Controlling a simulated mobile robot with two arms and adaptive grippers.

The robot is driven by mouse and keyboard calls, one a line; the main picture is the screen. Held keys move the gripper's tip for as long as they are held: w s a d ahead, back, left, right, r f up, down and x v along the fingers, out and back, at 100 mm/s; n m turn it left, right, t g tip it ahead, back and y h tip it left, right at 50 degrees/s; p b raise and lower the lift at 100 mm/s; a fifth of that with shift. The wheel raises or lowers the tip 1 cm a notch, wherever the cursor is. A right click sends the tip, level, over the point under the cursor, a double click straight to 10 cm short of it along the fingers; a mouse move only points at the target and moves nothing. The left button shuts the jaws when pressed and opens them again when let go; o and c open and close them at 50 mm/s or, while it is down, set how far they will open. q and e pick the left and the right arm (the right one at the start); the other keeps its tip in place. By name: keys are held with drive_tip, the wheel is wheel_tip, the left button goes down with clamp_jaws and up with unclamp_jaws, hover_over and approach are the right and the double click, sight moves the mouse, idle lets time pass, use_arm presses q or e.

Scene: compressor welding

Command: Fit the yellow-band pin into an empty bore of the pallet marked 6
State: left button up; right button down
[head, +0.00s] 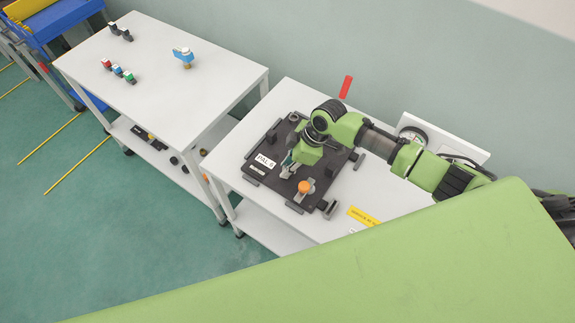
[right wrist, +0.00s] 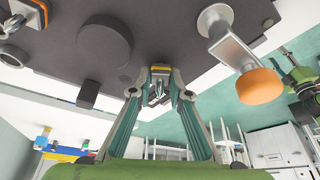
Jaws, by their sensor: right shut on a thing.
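The dark pallet (head: 255,175) with a white "PAL 6" label (head: 266,160) lies on the right-hand white table. My right gripper (head: 287,170) points down over its middle. In the right wrist view the gripper (right wrist: 160,82) is shut on a small metal pin with a yellow band (right wrist: 160,68). The band shows close to the dark pallet face (right wrist: 160,25). I cannot tell whether the pin's end is inside a bore or just clear of it. The fingers and arm hide the pin in the head view. My left gripper is not in view.
An orange-topped clamp (head: 304,187) stands on the pallet near the gripper. A black cylinder (right wrist: 104,43) stands beside the gripper in the wrist view. A round gauge (head: 411,134) is behind the arm. Another white table (head: 150,60) at left holds small coloured parts.

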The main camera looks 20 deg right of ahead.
drive_tip(key=shift+f, duration=0.4)
idle(0.3)
drive_tip(key=c, duration=1.8)
unclamp_jaws()
drive_tip(key=shift+s, duration=0.1)
drive_tip(key=v, duration=1.2)
